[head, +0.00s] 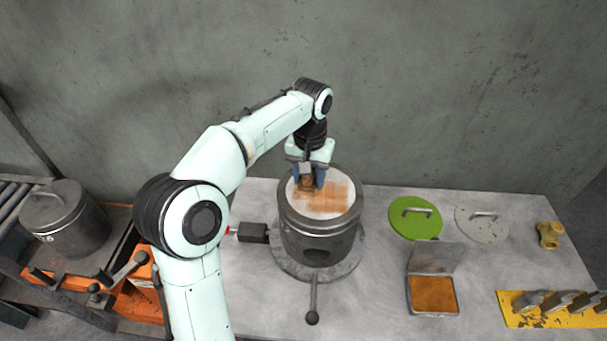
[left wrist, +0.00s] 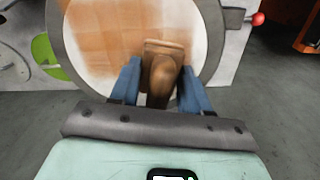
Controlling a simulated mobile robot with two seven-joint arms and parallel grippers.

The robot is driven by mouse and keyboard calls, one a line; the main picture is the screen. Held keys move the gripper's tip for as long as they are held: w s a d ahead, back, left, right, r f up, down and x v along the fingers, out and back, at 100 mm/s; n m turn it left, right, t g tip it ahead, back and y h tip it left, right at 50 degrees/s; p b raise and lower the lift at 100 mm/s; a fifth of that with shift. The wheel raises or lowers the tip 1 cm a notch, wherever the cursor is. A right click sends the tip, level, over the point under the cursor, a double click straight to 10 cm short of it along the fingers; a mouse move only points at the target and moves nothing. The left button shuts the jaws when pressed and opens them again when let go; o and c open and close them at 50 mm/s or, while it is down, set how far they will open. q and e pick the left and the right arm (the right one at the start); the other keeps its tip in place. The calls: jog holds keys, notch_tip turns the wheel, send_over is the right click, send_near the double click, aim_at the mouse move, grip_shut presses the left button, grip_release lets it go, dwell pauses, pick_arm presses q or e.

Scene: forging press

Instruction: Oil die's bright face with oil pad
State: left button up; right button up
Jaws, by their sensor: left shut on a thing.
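The die (head: 318,228) is a dark grey cylinder standing upright on a round base on the table. Its bright face (head: 333,209) is on top; a brownish oil film covers much of its middle and right, and pale patches show at the edges. My left gripper (head: 308,181) is shut on the oil pad (head: 307,185), a brown block with a rounded grip, over the far left part of the face. In the left wrist view the oil pad (left wrist: 162,68) sits between the blue fingers, low against the face; contact is hard to tell. My right gripper is not in view.
An open tin (head: 433,294) with an orange-brown filling stands right of the die. A green lid (head: 415,217), a grey lid (head: 482,224), a brass piece (head: 549,235) and a yellow rack (head: 550,309) lie further right. A lidded pot (head: 65,220) stands left.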

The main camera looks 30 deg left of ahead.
aim_at(347, 183)
pick_arm(q)
jog(key=shift+w+d, duration=0.75)
jog(key=shift+d, duration=0.6)
jog(key=shift+w+d, duration=0.7)
jog(key=shift+d, duration=0.7)
jog(key=shift+w+d, duration=0.75)
jog(key=shift+d, duration=0.6)
jog(key=shift+w+a, duration=0.55)
jog(key=shift+w, duration=0.35)
jog(key=shift+s+a, duration=0.45)
jog(key=shift+a, duration=0.3)
jog(key=shift+s+a, duration=0.4)
jog(key=shift+a, duration=0.3)
jog(key=shift+s+a+b, duration=0.1)
jog(key=shift+s+a, duration=0.65)
jog(key=shift+a, duration=0.65)
jog(key=shift+s+a+b, duration=0.1)
jog(key=shift+s+a, duration=0.7)
jog(key=shift+a, duration=0.6)
jog(key=shift+s+a+b, duration=0.1)
jog(key=shift+s+a, duration=0.65)
jog(key=shift+a, duration=0.65)
